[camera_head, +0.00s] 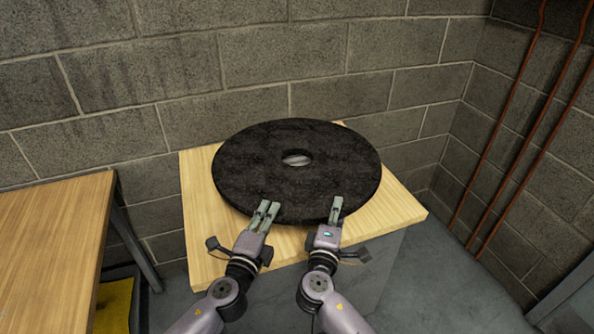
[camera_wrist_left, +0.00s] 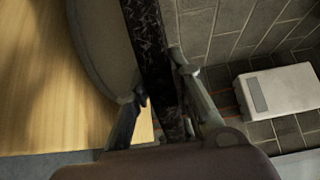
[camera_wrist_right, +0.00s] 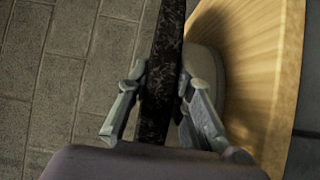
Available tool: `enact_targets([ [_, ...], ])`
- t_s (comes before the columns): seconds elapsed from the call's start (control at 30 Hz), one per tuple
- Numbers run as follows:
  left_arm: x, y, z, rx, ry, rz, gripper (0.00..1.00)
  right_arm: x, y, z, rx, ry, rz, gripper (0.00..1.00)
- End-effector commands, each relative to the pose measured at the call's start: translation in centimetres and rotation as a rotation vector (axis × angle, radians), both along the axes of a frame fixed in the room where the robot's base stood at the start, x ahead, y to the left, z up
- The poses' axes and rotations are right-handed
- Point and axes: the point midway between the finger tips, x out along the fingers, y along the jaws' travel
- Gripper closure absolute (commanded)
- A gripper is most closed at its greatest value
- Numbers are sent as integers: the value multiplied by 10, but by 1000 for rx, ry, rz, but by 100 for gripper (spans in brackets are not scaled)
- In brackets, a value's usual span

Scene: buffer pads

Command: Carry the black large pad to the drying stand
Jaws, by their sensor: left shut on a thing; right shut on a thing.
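The black large pad (camera_head: 250,165) is a thick round disc with a hole in its middle, lying roughly level over a light wooden top (camera_head: 405,212). My left gripper (camera_head: 265,209) is shut on its front edge, left of centre. My right gripper (camera_head: 336,208) is shut on the front edge further right. Both wrist views show the pad's dark edge (camera_wrist_left: 150,45) (camera_wrist_right: 165,60) between the fingers. A grey rounded thing (camera_wrist_left: 100,45) (camera_wrist_right: 206,68) shows on the wooden top's side of the pad. Whether the pad touches it is unclear. No drying stand is clearly identifiable.
A block wall (camera_head: 300,60) stands close behind the wooden top. Another wooden table (camera_head: 50,235) is at the left, with something yellow (camera_head: 112,305) beneath. Red-brown pipes (camera_head: 520,130) run down the right wall. A white box (camera_wrist_left: 285,90) shows in the left wrist view.

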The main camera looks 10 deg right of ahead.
Motion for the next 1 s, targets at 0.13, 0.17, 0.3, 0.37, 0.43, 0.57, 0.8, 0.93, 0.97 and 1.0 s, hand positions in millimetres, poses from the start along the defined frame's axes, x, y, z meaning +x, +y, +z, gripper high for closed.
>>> enact_targets([
  [0.13, 0, 0, -3, 3, 1, -1, 73, 0, 0, 0, 2, -4, 1, 73],
  [0.17, 0, 0, -3, 3, 1, -1, 71, 0, 0, 0, 1, -4, 1, 71],
  [0.3, 0, 0, -2, 1, 1, 0, 62, 0, 0, -1, 1, -3, 0, 62],
  [0.37, 0, 0, -2, 1, 1, 0, 59, 0, 0, -1, 0, -2, 0, 59],
  [0.43, 0, 0, -2, 1, 1, 0, 59, 0, 0, -1, 0, -2, 0, 59],
  [0.57, 0, 0, -2, 0, 0, 0, 59, 0, 0, -1, 1, -1, 0, 59],
  [0.8, -17, 7, -4, 0, 2, -1, 59, 0, 0, -2, 0, 0, 0, 59],
  [0.93, -42, 17, -4, 1, 4, -1, 59, 0, 0, -2, 0, 0, 0, 59],
  [0.97, -49, 20, -4, 0, 4, -1, 59, 0, 0, -2, 0, 0, 0, 59],
  [1.0, -57, 23, -4, 1, 4, -1, 59, 0, 0, -2, 0, 0, 0, 59],
])
